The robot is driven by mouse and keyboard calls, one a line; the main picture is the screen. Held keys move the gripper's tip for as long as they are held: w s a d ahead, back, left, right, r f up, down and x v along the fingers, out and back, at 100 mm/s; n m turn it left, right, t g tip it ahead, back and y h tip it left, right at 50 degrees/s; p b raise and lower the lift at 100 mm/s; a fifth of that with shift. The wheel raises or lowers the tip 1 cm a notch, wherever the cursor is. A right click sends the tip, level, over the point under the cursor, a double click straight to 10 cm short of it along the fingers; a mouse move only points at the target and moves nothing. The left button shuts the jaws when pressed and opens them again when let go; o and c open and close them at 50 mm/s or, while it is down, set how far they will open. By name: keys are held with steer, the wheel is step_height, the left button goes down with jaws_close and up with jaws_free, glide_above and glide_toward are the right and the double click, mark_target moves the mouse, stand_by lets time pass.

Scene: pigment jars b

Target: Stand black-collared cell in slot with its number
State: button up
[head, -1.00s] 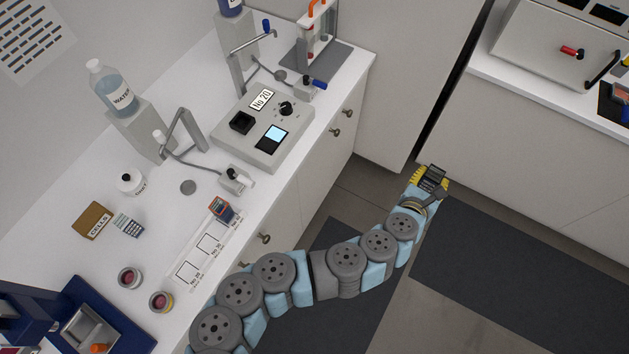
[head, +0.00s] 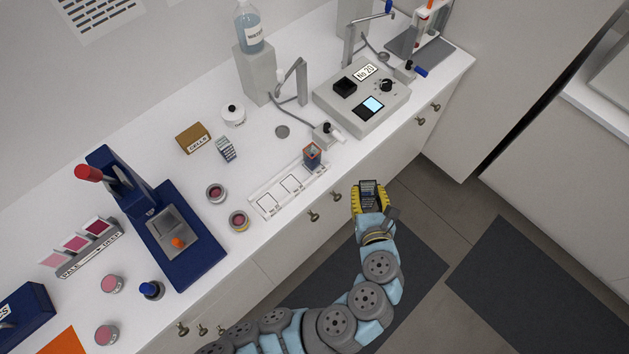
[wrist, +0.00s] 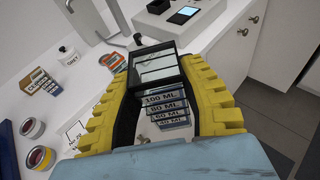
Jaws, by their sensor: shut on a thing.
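My gripper (head: 369,187) hangs in front of the counter's front edge, over the floor, right of the slot strip. Its yellow fingers are shut on the black-collared cell (wrist: 155,68). The white slot strip (head: 269,203) lies along the counter's front edge with outlined square slots. A cell with an orange-red collar (head: 312,155) stands at its right end. The other outlined slots look empty; their numbers are too small to read surely.
Two round pots (head: 238,220) sit left of the strip. Drawer knobs (head: 314,217) line the front.

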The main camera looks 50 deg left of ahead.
steer(key=s+a+n+g+y, duration=0.1)
steer(key=s+a+n+g, duration=0.35)
steer(key=s, duration=0.55)
steer(key=s+a+n+g+y, duration=0.25)
steer(key=s+n+g, duration=0.2)
steer(key=s, duration=0.55)
steer(key=m+b, duration=0.1)
steer(key=b, duration=0.2)
glide_above(268, 203)
steer(key=shift+g+h, duration=0.3)
steer(key=shift+h, duration=0.05)
steer(key=shift+f, duration=6.15)
steer(key=shift+f, duration=0.1)
steer(key=o, duration=1.1)
